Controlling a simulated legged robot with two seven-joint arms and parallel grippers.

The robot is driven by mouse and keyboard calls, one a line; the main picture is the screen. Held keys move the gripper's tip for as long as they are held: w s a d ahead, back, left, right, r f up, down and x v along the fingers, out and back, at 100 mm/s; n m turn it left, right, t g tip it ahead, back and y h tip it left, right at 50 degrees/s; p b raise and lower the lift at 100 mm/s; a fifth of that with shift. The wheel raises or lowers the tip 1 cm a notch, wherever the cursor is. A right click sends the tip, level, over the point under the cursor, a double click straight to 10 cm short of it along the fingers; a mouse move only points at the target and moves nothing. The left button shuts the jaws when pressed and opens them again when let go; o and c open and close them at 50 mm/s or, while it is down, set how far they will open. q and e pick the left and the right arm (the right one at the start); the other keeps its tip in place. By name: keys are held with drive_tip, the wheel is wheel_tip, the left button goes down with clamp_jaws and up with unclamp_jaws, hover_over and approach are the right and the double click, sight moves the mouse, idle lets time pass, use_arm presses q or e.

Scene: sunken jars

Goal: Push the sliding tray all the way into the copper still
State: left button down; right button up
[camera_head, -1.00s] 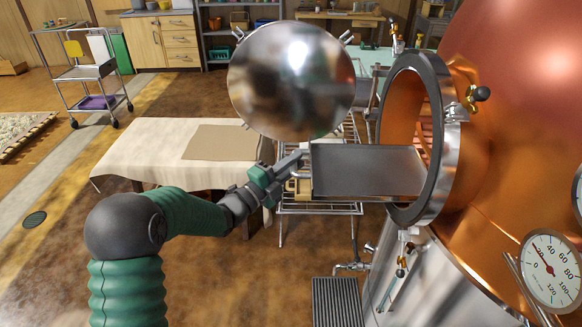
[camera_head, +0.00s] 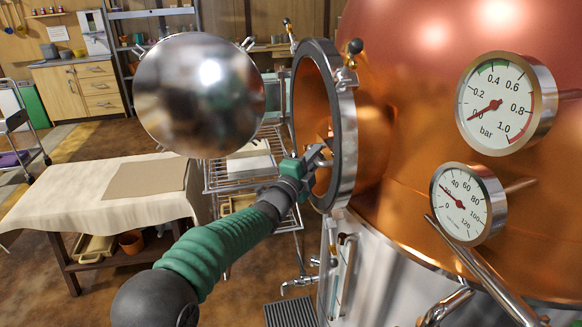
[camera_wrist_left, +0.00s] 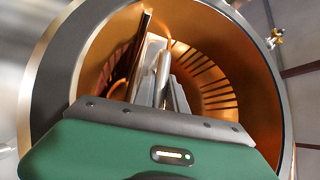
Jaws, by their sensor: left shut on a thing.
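The copper still (camera_head: 400,170) stands at the right, its round steel-rimmed mouth (camera_head: 346,130) facing left. My left gripper (camera_head: 318,155) is at this mouth, its fingertips reaching just inside the rim, shut on the front of the sliding tray. In the head view the tray is almost wholly hidden by the rim and gripper. In the left wrist view, the tray (camera_wrist_left: 139,52) seems to show as a narrow edge-on strip beside the fingers (camera_wrist_left: 158,75), inside the copper chamber (camera_wrist_left: 215,50) with its slatted wall. How deep it sits is unclear. My right gripper is out of view.
The round polished door (camera_head: 200,95) hangs open left of the mouth. A wire rack (camera_head: 225,175) stands below it. A cloth-covered table (camera_head: 100,195) is at the left. Two gauges, the upper one (camera_head: 495,103) and the lower one (camera_head: 465,203), stick out from the still.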

use_arm(q)
drive_tip(key=shift+w+d+f, duration=0.15)
drive_tip(key=shift+d+f, duration=0.1)
drive_tip(key=shift+d, duration=0.05)
drive_tip(key=shift+a+r, duration=0.1)
drive_tip(key=shift+r, duration=0.05)
drive_tip(key=c, duration=1.8)
unclamp_jaws()
drive_tip(key=o, duration=0.4)
drive_tip(key=shift+w+d, duration=0.25)
drive_tip(key=shift+w, duration=0.1)
drive_tip(key=shift+o, duration=0.2)
drive_tip(key=shift+s, duration=0.35)
drive_tip(key=b+v, duration=0.1)
drive_tip(key=v, duration=1.5)
drive_tip(key=shift+s+a, duration=0.15)
drive_tip(key=shift+a, duration=0.15)
